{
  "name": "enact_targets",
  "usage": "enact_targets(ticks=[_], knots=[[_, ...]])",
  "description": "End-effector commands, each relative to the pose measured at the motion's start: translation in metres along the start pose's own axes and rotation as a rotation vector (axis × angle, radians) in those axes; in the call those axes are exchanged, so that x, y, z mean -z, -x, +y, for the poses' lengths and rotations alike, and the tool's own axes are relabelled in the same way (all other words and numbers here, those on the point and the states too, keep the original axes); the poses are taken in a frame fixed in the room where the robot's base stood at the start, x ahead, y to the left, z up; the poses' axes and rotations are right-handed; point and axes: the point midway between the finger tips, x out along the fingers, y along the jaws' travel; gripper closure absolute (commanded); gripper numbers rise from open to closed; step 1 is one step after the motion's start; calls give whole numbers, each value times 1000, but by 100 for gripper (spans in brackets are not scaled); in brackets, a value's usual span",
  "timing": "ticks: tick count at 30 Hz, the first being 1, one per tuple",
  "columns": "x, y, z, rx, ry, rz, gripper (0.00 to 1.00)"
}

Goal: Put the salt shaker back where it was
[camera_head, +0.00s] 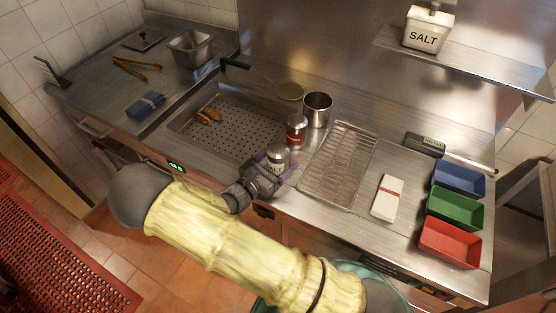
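A small shaker (277,155) with a silver top and a pale label is at the front of the counter, near the right end of the perforated grill plate. I take it for the salt shaker; its label is too small to read. My gripper (276,167) reaches it from the front left, with its fingers on both sides of the shaker's body, and appears shut on it. The fingers hide the shaker's lower part, so I cannot tell whether it touches the counter. A similar shaker with a red-brown label (296,131) stands just behind it.
A metal pot (317,108) stands behind the shakers. A wire rack (338,168) lies to their right, then a white-and-red box (387,198) and blue, green and red trays (455,216). A white SALT box (428,28) sits on the shelf. Sausages (209,116) lie on the grill plate (235,133).

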Motion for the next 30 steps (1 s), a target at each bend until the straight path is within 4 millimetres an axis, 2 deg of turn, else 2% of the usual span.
enact_targets(ticks=[11,13,17,30], knots=[[-5,1,1,-2,-1,0,23],[-3,8,1,-4,-1,0,23],[-2,28,1,-5,-2,1,23],[-2,109,1,-4,-1,1,23]])
